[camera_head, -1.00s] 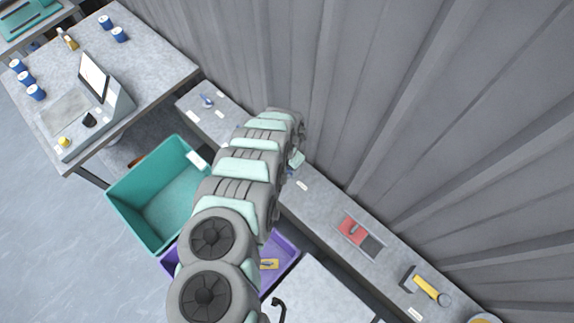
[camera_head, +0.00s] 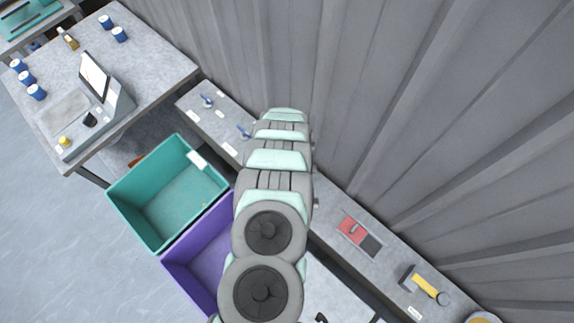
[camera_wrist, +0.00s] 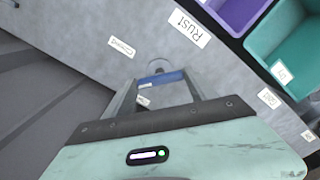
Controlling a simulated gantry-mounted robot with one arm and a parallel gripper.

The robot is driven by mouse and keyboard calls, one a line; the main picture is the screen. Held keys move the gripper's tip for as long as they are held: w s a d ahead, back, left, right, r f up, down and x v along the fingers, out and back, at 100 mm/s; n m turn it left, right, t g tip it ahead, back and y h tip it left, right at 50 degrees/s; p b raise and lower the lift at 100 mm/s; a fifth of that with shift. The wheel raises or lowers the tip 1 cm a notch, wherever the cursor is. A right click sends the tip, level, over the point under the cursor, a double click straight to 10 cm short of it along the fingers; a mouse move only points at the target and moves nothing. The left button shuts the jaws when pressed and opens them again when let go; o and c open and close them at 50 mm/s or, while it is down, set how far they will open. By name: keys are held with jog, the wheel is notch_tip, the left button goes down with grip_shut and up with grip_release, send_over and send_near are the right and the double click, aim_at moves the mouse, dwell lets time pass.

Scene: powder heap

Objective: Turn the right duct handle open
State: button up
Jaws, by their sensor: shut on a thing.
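In the wrist view a blue duct handle (camera_wrist: 160,79) lies crosswise between the two fingers of my gripper (camera_wrist: 160,85), which is shut on it. A round grey fitting (camera_wrist: 159,66) shows just beyond the handle. In the head view my arm covers this handle and my gripper. Two other blue handles show on the grey bench along the wall, a left one (camera_head: 207,101) and a middle one (camera_head: 244,132). I cannot tell how far the held handle is turned.
White labels (camera_wrist: 189,28) lie on the grey bench around the handle. A teal bin (camera_head: 125,215) and a purple bin (camera_head: 178,262) stand in front. A red and grey tray (camera_head: 360,235) and a yellow-handled tool (camera_head: 425,285) lie further right. The corrugated wall (camera_head: 420,120) rises behind.

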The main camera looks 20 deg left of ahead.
jog(key=n+b, duration=0.1)
jog(key=n, duration=0.3)
jog(key=shift+f+n, duration=0.1)
jog(key=shift+n, duration=0.2)
jog(key=shift+n+b, duration=0.4)
jog(key=shift+n, duration=1.5)
jog(key=o, duration=1.4)
jog(key=shift+c, duration=0.2)
